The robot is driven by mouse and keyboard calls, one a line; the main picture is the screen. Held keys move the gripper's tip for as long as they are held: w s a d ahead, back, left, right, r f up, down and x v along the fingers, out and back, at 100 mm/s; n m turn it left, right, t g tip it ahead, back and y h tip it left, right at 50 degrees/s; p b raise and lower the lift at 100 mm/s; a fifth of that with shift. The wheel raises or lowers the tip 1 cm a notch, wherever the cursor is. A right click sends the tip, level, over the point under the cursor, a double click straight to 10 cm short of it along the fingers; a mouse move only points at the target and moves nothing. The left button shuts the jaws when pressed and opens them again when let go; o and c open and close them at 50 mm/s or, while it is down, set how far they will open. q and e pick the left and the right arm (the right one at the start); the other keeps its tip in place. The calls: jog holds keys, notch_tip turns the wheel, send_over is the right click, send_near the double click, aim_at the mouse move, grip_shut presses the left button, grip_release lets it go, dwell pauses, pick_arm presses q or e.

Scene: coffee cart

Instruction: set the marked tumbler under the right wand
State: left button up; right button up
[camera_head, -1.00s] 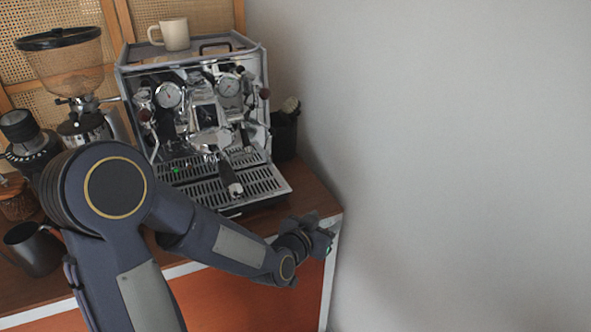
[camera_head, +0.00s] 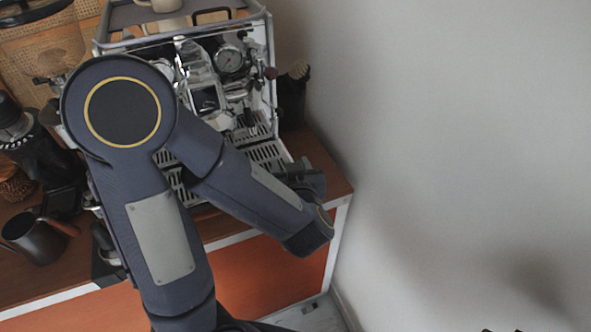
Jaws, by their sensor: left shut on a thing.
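The espresso machine (camera_head: 268,60) stands on the cart, its left half and much of its slotted drip tray (camera_head: 268,154) covered by my left arm. My left gripper (camera_head: 308,178) is over the tray's right front corner, beyond the bent wrist. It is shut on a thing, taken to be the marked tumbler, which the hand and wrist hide. I cannot see its mark or whether it touches the tray. The right wand cannot be made out clearly among the chrome parts. My right gripper cannot be made out.
A dark container with a brush (camera_head: 292,95) stands right of the machine, by the bare wall. A dark metal pitcher (camera_head: 35,240) and a grinder (camera_head: 35,50) are at left. A cup (camera_head: 160,5) is on the machine top. The counter's right end (camera_head: 335,180) is clear.

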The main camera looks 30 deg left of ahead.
pick_arm(q)
jog(key=w+a, duration=0.2)
jog(key=a, duration=0.1)
jog(key=w+a, duration=0.2)
jog(key=w, duration=0.1)
jog(key=w+a, duration=0.2)
jog(key=a, duration=0.1)
jog(key=shift+w+a+f+b, duration=0.15)
jog(key=shift+a+f+b, duration=0.15)
jog(key=shift+f+b, duration=0.1)
jog(key=shift+d+f, duration=0.1)
jog(key=shift+f, duration=0.2)
dwell(0.4)
jog(key=o, duration=1.1)
jog(key=shift+s, duration=0.2)
jog(key=v, duration=0.7)
jog(key=shift+s+d+r, duration=0.15)
jog(key=shift+s+d, duration=0.1)
